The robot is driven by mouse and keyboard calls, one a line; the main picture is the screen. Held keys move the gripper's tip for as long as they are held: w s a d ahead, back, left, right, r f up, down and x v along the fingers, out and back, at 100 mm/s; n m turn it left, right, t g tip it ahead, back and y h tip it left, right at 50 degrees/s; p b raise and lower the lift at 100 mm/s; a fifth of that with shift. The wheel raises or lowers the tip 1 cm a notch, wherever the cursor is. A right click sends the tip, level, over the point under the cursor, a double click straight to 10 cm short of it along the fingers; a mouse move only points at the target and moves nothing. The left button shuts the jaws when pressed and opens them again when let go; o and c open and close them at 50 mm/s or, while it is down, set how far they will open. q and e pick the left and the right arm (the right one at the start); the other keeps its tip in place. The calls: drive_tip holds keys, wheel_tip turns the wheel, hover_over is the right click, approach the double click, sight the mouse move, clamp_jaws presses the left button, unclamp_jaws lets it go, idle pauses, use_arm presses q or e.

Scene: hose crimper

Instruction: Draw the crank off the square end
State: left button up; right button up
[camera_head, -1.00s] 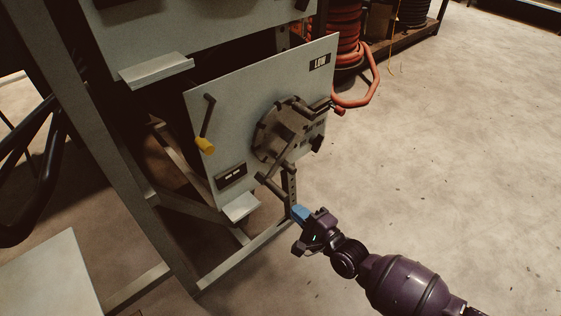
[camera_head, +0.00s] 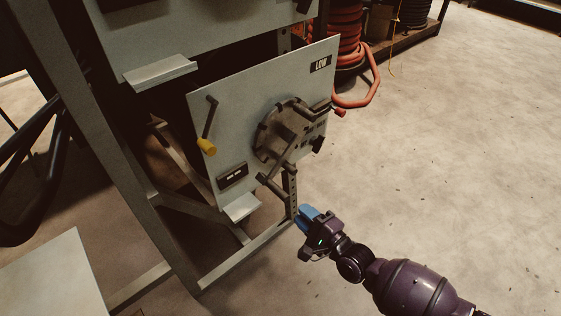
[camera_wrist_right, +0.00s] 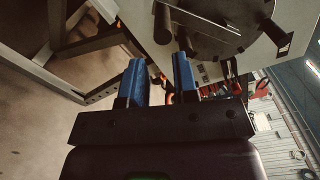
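A dark crank (camera_head: 279,174) sits at the round dark hub (camera_head: 283,130) on the grey panel marked LOW. Its arm slants down to a bar-like handle (camera_head: 271,187) at the lower end. My right gripper (camera_head: 305,214) is below and to the right of this handle, apart from it. In the right wrist view, the two blue fingers (camera_wrist_right: 159,64) stand apart with nothing between them. The dark rod of the handle (camera_wrist_right: 162,22) shows beyond the fingertips, roughly in line with the gap. The square end cannot be made out. My left gripper is not in view.
A lever with a yellow knob (camera_head: 207,146) hangs on the left of the panel (camera_head: 235,100). A perforated upright (camera_head: 291,188) stands by the right gripper's fingers. Red hose (camera_head: 373,88) is coiled behind. The floor (camera_head: 450,170) to the right is clear.

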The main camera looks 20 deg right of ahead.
drive_tip(key=p+v, duration=0.1)
drive_tip(key=v, duration=0.7)
drive_tip(key=shift+s+r, duration=0.2)
drive_tip(key=shift+s, duration=0.05)
drive_tip(key=shift+s+d, duration=0.1)
drive_tip(key=shift+d, duration=0.05)
